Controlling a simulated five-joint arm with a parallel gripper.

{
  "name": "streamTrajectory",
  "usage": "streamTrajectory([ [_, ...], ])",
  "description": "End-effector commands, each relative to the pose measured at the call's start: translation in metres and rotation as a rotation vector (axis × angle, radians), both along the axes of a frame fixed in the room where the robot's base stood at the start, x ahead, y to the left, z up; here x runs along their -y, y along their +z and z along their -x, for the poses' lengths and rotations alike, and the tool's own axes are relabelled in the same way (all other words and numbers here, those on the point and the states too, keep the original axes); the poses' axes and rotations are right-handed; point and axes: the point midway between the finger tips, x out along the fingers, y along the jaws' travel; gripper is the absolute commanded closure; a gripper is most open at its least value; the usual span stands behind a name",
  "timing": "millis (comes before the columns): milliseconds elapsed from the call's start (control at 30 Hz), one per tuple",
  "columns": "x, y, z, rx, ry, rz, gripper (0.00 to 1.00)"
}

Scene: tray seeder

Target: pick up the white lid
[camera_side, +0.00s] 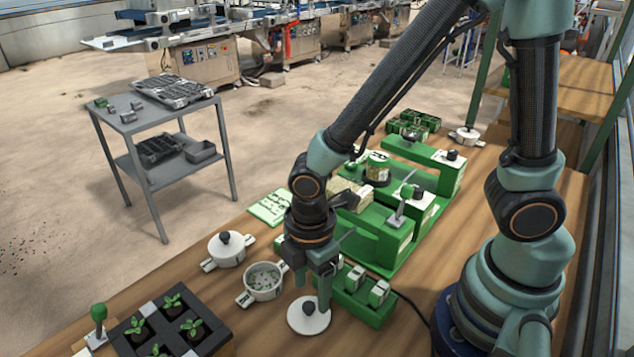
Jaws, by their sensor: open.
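The white lid (296,322) is a round disc with a dark knob, lying flat on the wooden table near the front. The fingertips are near the knob, and one partly overlaps the lid in this view. I cannot tell whether they touch it. An open white pot (263,293) with small pieces inside stands to the left of the lid. Another white pot (226,256) with its lid on stands behind that.
A green block with white-topped pieces (362,306) stands close to the right of the lid. A dark seedling tray (125,345) is at the front left, beside a green-knobbed tool (98,313). A large green fixture (385,250) stands behind my gripper. Bare table lies in front of the lid.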

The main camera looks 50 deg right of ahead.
Motion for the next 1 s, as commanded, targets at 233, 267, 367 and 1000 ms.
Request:
streamTrajectory([
  [233,-0.001,-0.030,-0.003,-0.004,-0.001,0.002,0.36],
  [267,-0.001,-0.033,-0.003,-0.004,-0.001,0.002,0.36],
  [367,-0.001,-0.039,-0.003,-0.001,-0.001,0.001,0.36],
  [1000,-0.001,-0.040,-0.003,0.000,0.000,0.000,1.00],
])
